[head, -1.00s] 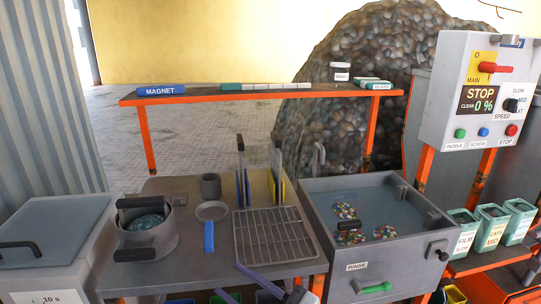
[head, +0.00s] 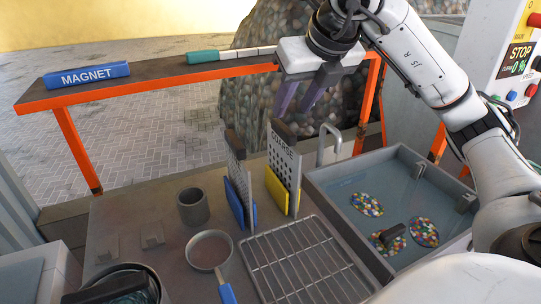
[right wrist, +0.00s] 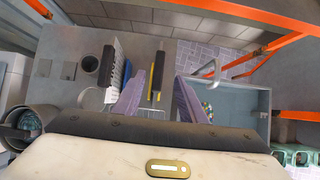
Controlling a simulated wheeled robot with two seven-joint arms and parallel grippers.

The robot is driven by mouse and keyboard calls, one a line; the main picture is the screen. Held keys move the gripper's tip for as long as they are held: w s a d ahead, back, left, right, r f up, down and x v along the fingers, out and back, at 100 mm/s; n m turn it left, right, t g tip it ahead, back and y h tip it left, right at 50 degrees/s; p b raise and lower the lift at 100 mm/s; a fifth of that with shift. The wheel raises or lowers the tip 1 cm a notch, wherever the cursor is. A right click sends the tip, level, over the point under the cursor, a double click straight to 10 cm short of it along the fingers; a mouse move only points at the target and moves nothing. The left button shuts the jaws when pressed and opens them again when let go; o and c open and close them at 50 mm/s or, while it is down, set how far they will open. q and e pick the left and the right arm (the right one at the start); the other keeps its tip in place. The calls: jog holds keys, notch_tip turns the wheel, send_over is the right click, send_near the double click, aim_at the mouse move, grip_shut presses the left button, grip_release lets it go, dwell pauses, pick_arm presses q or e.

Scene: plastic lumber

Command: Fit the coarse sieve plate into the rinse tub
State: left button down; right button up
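The coarse sieve plate (head: 284,165) is a grey perforated plate with dark lettering and a dark top grip. It stands upright in a yellow holder (head: 277,189) on the bench. My right gripper (head: 292,112) is above it, empty, with its purple fingers apart. In the right wrist view, the plate's dark top bar (right wrist: 158,67) shows between the open fingers (right wrist: 160,92), not gripped. The rinse tub (head: 345,224) is right of the plate and holds bluish water with several patches of coloured flakes. My left gripper is not in view.
A second perforated plate (head: 236,165) stands in a blue holder (head: 240,203) close left. A wire rack (head: 300,262), a grey cup (head: 193,207) and a blue-handled strainer (head: 208,250) are on the bench. A curved tap (head: 328,140) rises behind the tub. An orange-edged shelf (head: 160,84) crosses behind.

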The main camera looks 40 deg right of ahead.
aim_at(284, 128)
jog(key=x, duration=0.9)
jog(key=shift+s+a+f, duration=0.15)
jog(key=shift+s+f, duration=0.1)
jog(key=shift+f, duration=0.05)
jog(key=shift+c, duration=0.3)
grip_shut()
